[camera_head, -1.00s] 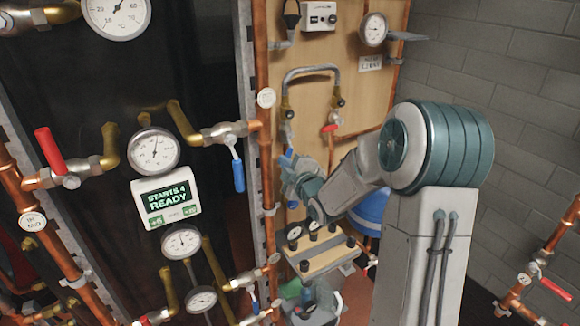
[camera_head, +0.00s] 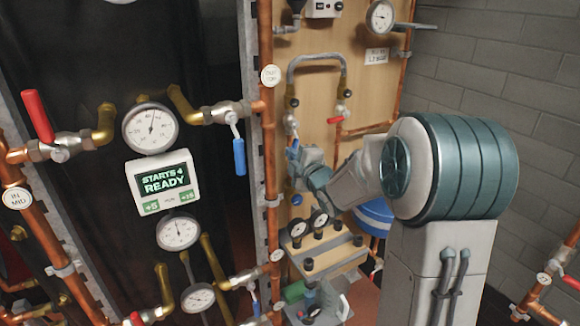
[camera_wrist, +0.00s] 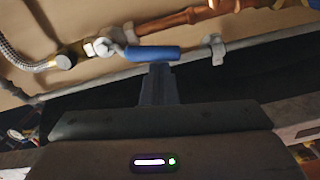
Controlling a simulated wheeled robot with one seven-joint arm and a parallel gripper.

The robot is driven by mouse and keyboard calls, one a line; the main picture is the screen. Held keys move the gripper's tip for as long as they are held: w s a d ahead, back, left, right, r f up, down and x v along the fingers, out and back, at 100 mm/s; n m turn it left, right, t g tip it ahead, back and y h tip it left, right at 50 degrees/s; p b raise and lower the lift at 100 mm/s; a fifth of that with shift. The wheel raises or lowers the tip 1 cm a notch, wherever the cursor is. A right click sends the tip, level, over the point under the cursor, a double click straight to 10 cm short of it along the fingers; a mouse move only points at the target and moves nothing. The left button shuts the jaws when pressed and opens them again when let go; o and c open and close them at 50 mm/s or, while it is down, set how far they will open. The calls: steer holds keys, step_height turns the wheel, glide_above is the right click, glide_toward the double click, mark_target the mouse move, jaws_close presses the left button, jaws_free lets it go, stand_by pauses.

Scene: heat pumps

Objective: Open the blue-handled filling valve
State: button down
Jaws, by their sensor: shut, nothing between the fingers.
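The filling valve's blue handle (camera_wrist: 152,53) lies roughly level across the wrist view, with its metal body (camera_wrist: 104,47) at the left end, joined to a braided hose and a copper pipe. In the head view the handle (camera_head: 293,149) is a small blue patch on the wooden board, partly hidden by my gripper (camera_head: 296,160). In the wrist view my gripper (camera_wrist: 158,68) is shut and empty. Its tips are just below the middle of the blue handle; I cannot tell whether they touch it.
Another blue-handled valve (camera_head: 239,155) hangs on the copper pipe to the left. A red-handled valve (camera_head: 337,119) sits right of my gripper. Gauges on a manifold (camera_head: 322,257) and a blue vessel (camera_head: 374,218) stand below. A grey pipe (camera_wrist: 90,81) runs behind the handle.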

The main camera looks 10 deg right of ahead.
steer(key=shift+w+d+f+n+b, duration=0.2)
steer(key=shift+d+n+b, duration=0.35)
steer(key=shift+b, duration=0.9)
steer(key=shift+w+d+f+n+b, duration=0.1)
steer(key=shift+d+f+n+b, duration=0.15)
steer(key=shift+n+b, duration=0.85)
steer(key=shift+s+d+m+b, duration=0.1)
steer(key=shift+s+m+b, duration=0.05)
steer(key=shift+m+b, duration=0.2)
